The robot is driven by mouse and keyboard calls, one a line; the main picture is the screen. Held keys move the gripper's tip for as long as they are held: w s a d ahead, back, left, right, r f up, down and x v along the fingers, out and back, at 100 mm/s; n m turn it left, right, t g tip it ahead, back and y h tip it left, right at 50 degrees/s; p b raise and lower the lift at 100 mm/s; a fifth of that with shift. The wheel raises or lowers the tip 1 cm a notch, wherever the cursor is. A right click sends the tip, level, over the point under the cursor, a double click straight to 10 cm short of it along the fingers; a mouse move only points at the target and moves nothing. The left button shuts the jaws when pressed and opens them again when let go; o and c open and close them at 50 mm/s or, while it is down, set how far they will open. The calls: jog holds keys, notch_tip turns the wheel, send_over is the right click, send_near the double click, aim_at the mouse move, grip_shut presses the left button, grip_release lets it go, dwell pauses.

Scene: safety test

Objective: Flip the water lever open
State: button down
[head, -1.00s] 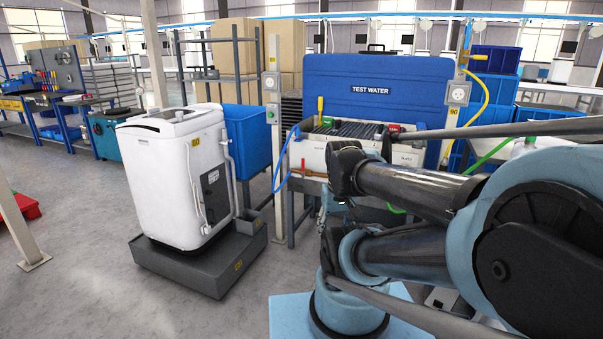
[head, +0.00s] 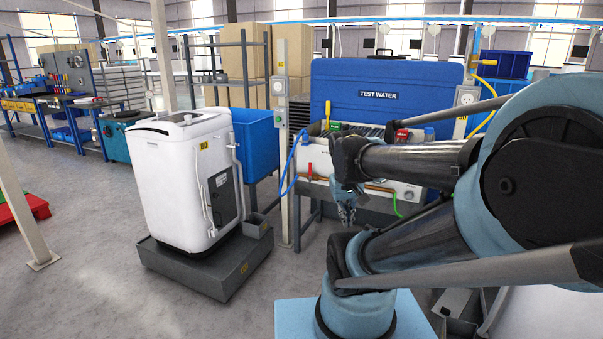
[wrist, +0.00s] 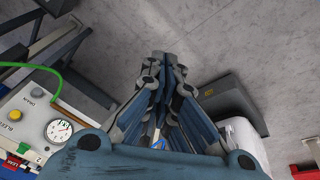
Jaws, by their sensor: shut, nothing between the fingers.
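A test bench (head: 410,188) with a blue "TEST WATER" panel (head: 378,95) stands behind my arm. A small upright yellow lever (head: 328,112) is at the left of its top; I cannot tell if it is the water lever. My gripper (head: 346,212) hangs in front of the bench, pointing down, and looks shut and empty. In the wrist view my gripper (wrist: 165,62) is above the floor, to the right of the bench's gauge (wrist: 60,130). My arm hides part of the bench.
A white washing machine (head: 180,185) on a grey base (head: 200,272) stands left of the bench. A blue bin (head: 255,140) and a grey post (head: 282,165) are between them. A blue hose (head: 290,165) loops at the bench's left end.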

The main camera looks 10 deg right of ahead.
jog(key=w+d+r+n+t+h, duration=0.1)
jog(key=w+d+r+h, duration=0.15)
jog(key=w, duration=0.65)
jog(key=w+d+r+n+t+h, duration=0.1)
jog(key=w+r, duration=0.2)
jog(key=w, duration=0.7)
jog(key=w+a+n+t+h, duration=0.2)
jog(key=w+a+t+h, duration=0.1)
jog(key=w, duration=1.7)
jog(key=w+a+f+n+t+h, duration=0.1)
jog(key=w+a+f+n+t, duration=0.2)
jog(key=w+a+f, duration=0.5)
jog(key=w+a+f+n+t+h, duration=0.1)
jog(key=w+a+f+n+t, duration=0.2)
jog(key=w+a+f, duration=0.5)
jog(key=shift+w+f+n+t, duration=0.3)
jog(key=shift+w+f+t, duration=0.45)
jog(key=shift+w, duration=1.6)
jog(key=shift+a, duration=0.1)
jog(key=w+d, duration=0.7)
jog(key=d, duration=0.2)
